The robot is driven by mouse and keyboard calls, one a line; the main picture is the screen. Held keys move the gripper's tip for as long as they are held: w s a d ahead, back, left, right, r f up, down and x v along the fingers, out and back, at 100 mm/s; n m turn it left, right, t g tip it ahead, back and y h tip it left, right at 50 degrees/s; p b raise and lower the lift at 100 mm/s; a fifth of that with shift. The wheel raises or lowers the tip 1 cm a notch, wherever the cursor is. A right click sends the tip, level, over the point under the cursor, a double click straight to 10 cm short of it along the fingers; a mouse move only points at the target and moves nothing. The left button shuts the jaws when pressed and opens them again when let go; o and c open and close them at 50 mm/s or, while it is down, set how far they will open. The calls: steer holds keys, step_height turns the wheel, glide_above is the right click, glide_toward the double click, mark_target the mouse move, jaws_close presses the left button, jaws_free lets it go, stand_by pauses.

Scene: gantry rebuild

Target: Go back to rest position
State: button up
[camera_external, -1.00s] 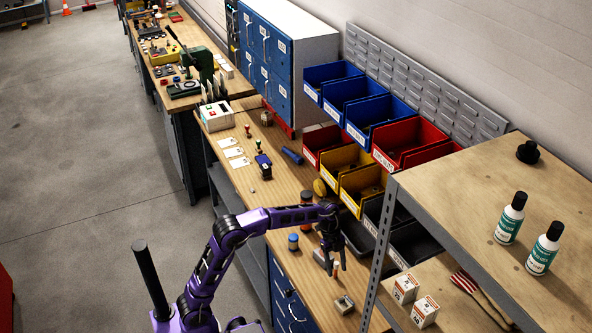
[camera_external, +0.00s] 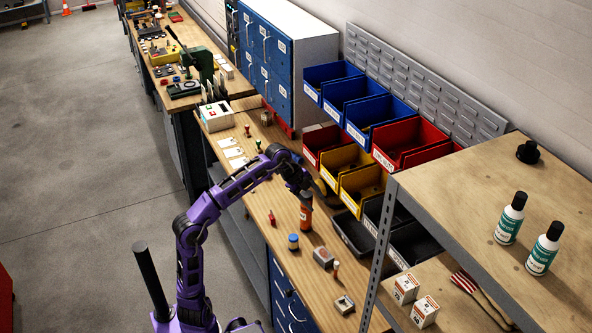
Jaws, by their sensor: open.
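My purple arm rises from its base at the bottom left and reaches over the wooden workbench (camera_external: 262,212), bending down at its end. My gripper (camera_external: 306,187) is a dark shape over the middle of the bench and is open. It hangs close to the top of an orange-brown bottle (camera_external: 306,212) that stands upright. I cannot tell whether they touch. Its fingers are small and partly hidden, and I see nothing held in them.
Several blue, red and yellow bins (camera_external: 340,160) line the back of the bench. Small parts, including a grey block (camera_external: 323,257) and a blue-capped jar (camera_external: 293,242), lie on the near bench.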

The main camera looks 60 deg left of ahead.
step_height(320, 180, up, 7)
steer(key=s+n+t+y, duration=0.1)
steer(key=s+y, duration=0.1)
steer(key=s, duration=0.1)
steer(key=d+p, duration=0.1)
steer(key=d, duration=0.9)
steer(key=w+d+f+n+g+h+p, duration=0.1)
steer(key=d+f, duration=0.5)
steer(key=d, duration=0.3)
steer(key=d+f+n+g+p, duration=0.1)
steer(key=d+f+g, duration=0.1)
steer(key=d+f, duration=0.55)
steer(key=s+a+f+n+t+y, duration=0.1)
steer(key=s+a+f+n, duration=0.3)
steer(key=s+a, duration=0.5)
steer(key=s+a+f+n+t+y, duration=0.1)
steer(key=s+a+f+n, duration=0.4)
steer(key=s+a, duration=0.4)
steer(key=shift+s+a+f+n+b, duration=0.35)
steer(key=shift+a+n, duration=0.35)
steer(key=shift+a, duration=0.55)
steer(key=shift+o, duration=0.5)
steer(key=s+a+f+n+h, duration=0.1)
steer(key=s+a+f, duration=0.1)
steer(key=f, duration=0.5)
steer(key=shift+s+a, duration=0.4)
steer(key=shift+s, duration=0.35)
steer(key=shift+r, duration=0.1)
